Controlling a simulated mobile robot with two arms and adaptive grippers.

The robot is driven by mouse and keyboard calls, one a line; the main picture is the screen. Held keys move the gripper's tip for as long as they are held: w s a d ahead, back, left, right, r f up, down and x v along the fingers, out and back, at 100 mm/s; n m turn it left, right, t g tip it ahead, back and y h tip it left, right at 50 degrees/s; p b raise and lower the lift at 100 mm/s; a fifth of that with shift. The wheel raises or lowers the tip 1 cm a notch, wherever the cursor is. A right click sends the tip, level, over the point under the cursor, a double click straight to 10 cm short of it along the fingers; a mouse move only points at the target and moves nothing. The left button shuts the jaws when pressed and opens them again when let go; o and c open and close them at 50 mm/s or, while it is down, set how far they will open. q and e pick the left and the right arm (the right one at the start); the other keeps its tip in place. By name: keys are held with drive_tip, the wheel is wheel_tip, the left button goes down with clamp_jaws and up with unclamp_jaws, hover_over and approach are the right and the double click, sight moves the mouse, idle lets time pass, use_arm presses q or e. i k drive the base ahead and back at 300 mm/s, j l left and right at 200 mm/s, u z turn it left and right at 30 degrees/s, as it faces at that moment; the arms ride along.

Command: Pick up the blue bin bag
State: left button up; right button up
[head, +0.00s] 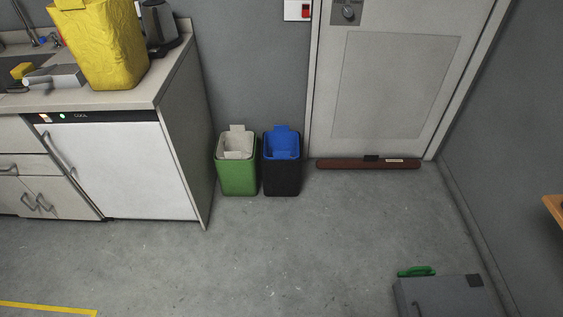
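The blue bin bag (282,143) lines a black bin (282,180) on the floor, with a flap standing up at the back rim. The black bin stands against the grey wall, just left of the door. A green bin (238,179) with a white bag (237,146) stands close on its left. Neither of my grippers shows in the head view.
A counter (175,75) with a white-fronted appliance (125,170) stands left of the bins, carrying a yellow bag (103,45) and a kettle (160,25). A brown bar (368,164) lies by the door (395,90). A grey case (450,298) is at lower right. The middle floor is clear.

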sight(280, 143)
drive_tip(key=i+l+u, duration=0.15)
drive_tip(key=i+l, duration=0.35)
drive_tip(key=i, duration=0.2)
drive_tip(key=i+l+u, duration=0.2)
drive_tip(key=i+l, duration=0.35)
drive_tip(key=i, duration=0.1)
